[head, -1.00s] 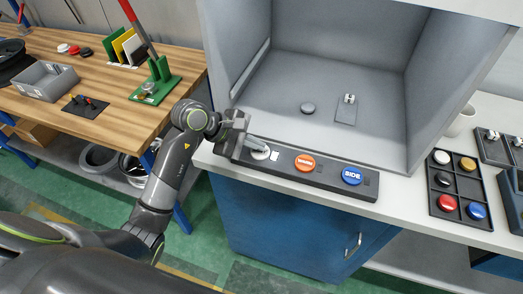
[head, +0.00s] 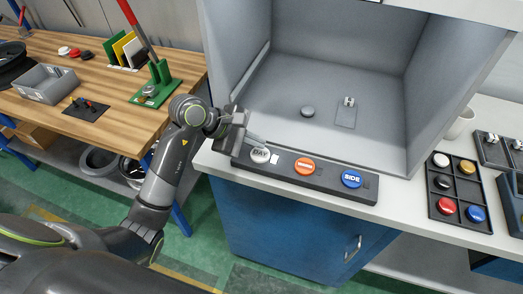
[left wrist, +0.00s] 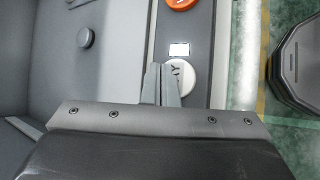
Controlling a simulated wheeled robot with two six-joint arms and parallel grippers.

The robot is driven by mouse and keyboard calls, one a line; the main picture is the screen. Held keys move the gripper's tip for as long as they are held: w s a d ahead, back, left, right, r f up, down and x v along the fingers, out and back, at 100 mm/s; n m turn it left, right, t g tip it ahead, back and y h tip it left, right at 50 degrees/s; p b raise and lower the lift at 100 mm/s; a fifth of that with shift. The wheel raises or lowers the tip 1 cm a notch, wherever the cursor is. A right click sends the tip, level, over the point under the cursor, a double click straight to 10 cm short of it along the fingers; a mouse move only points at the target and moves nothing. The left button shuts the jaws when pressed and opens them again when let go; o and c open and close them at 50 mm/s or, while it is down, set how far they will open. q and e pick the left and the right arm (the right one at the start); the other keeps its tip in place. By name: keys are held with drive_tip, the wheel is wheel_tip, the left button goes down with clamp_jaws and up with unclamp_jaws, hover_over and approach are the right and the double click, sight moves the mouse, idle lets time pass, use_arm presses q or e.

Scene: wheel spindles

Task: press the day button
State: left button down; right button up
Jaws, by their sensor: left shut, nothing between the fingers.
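The day button (head: 260,155) is a round white button at the left end of a dark button panel (head: 228,152), its label partly readable as "DAY". In the left wrist view the day button (left wrist: 183,76) lies right beside and partly behind my fingers. My left gripper (head: 262,142) is shut and empty, its tips just behind and above the button. It also shows in the left wrist view (left wrist: 161,72). I cannot tell whether the tips touch the button. A small white indicator (head: 275,158) beside the button looks lit. My right gripper is not in view.
An orange button (head: 305,166) and a blue "SIDE" button (head: 352,178) sit farther right on the panel. A grey booth (head: 330,60) rises behind, holding a grey disc (head: 307,112). A black tray of coloured discs (head: 432,208) stands at right. A wooden bench is at left.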

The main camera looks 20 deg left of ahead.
sight(256, 154)
use_arm(q)
drive_tip(key=shift+r+p, duration=0.6)
drive_tip(key=shift+r, duration=1.75)
